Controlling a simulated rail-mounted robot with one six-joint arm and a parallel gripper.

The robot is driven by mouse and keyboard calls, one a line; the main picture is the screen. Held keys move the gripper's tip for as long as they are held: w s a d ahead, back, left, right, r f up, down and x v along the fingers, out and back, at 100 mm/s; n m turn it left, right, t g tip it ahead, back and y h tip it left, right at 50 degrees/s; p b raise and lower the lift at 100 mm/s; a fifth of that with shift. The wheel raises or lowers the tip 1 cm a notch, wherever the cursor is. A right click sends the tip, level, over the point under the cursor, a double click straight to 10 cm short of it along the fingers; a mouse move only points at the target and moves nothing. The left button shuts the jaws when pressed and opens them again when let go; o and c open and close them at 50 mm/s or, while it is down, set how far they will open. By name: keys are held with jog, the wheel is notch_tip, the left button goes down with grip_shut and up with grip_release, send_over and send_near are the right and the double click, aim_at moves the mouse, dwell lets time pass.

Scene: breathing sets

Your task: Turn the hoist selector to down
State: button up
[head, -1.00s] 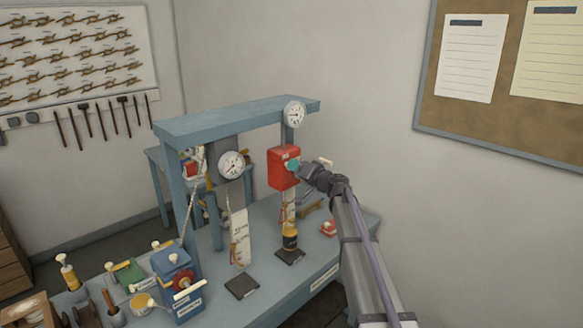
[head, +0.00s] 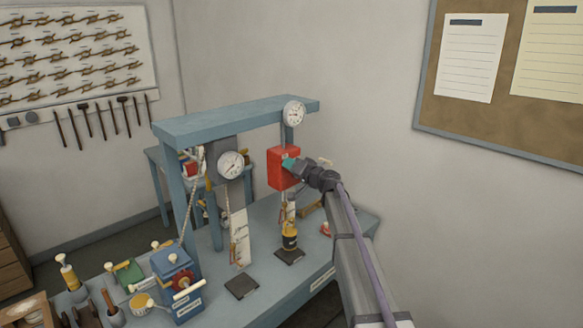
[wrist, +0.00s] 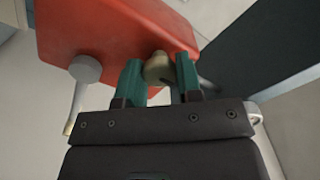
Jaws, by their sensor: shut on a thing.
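The red hoist box (head: 283,170) hangs under the right part of the blue frame's beam; it also fills the top of the wrist view (wrist: 115,30). My gripper (head: 289,163) is at the box's right face. In the wrist view my gripper (wrist: 158,75) has its two teal fingers shut on a rounded tan knob (wrist: 158,68) at the box. A second control, with a grey round hub (wrist: 85,68) and a pale-tipped lever, sits left of the fingers, apart from them. I cannot read any selector marking.
A yellow and black weight (head: 289,239) stands below the box. A blue winch box (head: 178,285) with a red wheel is at the bench's front left.

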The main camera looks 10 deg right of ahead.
jog(key=shift+m, duration=0.4)
jog(key=m, duration=1.7)
jog(key=shift+f, duration=0.1)
dwell(0.4)
jog(key=o, duration=0.9)
jog(key=shift+o, duration=0.2)
